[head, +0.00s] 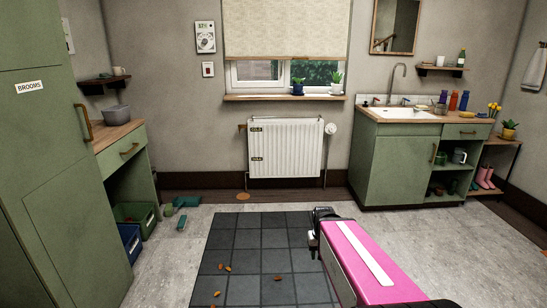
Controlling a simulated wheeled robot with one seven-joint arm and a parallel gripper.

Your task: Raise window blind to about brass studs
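The window blind (285,30) is a cream patterned cloth at the top middle, hanging over the upper part of the window (258,72). Its lower edge is level, and a strip of glass shows below it. Its top runs out of the picture. I cannot make out brass studs beside the window. A white wall panel (205,37) with a round dial is left of the blind, with a small switch plate (208,69) under it. My gripper (319,228) is a dark shape at the far end of my pink arm, low over the floor and well short of the window; its fingers are unclear.
A white radiator (285,148) stands below the sill (283,97), which holds two potted plants. A sink cabinet (395,165) is at right; a green broom cupboard (55,150) and counter (117,134) are at left. Small brown bits lie on the dark floor mat (258,245).

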